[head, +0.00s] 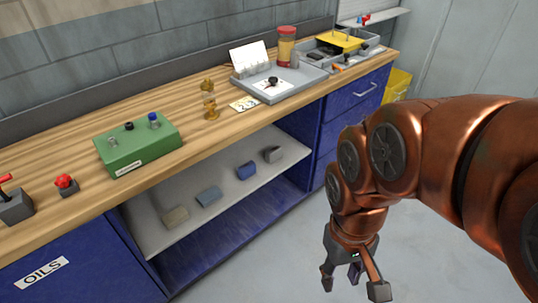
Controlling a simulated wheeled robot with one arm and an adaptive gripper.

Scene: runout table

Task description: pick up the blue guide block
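A blue block (246,170) lies on the pale shelf (215,168) under the bench top, right of the shelf's middle. A duller grey-blue block (209,196) lies to its left on the same shelf. The saturated one best matches the blue guide block, but neither bears a readable label. My gripper (353,287) hangs at the lower right, over the grey floor, with its fingers spread open and nothing between them. It is well apart from the shelf and the blocks.
A beige block (175,217) and a grey block (273,154) share the shelf. The wooden bench top (190,157) overhangs it, with a green box (138,147) and a grey tray (305,77) on top. Blue drawers (352,98) close the right side. The floor before the shelf is clear.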

